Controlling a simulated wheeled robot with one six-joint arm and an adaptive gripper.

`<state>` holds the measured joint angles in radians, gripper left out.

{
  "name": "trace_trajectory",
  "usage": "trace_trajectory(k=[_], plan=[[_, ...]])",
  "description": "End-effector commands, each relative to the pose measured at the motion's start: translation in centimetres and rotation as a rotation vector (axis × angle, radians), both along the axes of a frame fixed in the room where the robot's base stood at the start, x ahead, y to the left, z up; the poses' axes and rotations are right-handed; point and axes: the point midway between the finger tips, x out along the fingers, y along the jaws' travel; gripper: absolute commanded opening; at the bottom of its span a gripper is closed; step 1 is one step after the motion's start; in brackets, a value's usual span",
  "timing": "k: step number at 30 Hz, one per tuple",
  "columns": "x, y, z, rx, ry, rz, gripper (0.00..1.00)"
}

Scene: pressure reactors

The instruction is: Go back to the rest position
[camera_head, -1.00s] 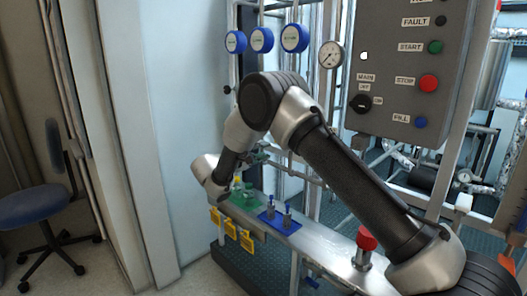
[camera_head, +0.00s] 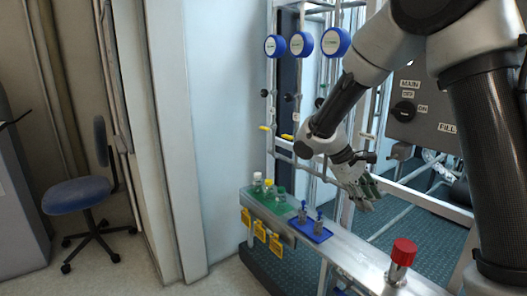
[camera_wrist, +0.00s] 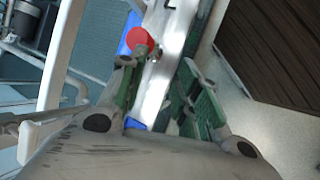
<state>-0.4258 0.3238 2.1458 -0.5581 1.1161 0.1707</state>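My gripper (camera_head: 362,190) hangs in the air above the metal shelf, to the right of the blue tray, in the head view. Its green-padded fingers are spread apart in the wrist view (camera_wrist: 160,85), with nothing between them. My arm is raised and bent across the right side of the head view, covering much of the control panel (camera_head: 420,128).
The metal shelf (camera_head: 345,257) carries small capped bottles (camera_head: 268,187) on a green mat (camera_head: 262,200), a blue tray (camera_head: 309,232) with small fittings, and a red knob (camera_head: 404,251). A blue chair (camera_head: 78,194) stands left on open floor. Pipes and railings stand behind.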

Motion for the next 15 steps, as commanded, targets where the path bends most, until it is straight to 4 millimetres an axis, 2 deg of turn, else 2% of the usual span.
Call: trace_trajectory(k=[1,6,12,15], plan=[[-2.4,-1.0,1.4,0.077,-0.019,-0.048,0.33],[-9.7,-2.7,4.3,0.318,-0.103,-0.189,0.33],[-16.7,-3.9,6.9,0.542,-0.282,-0.354,0.33],[-19.4,-4.5,8.1,0.615,-0.386,-0.424,0.33]])
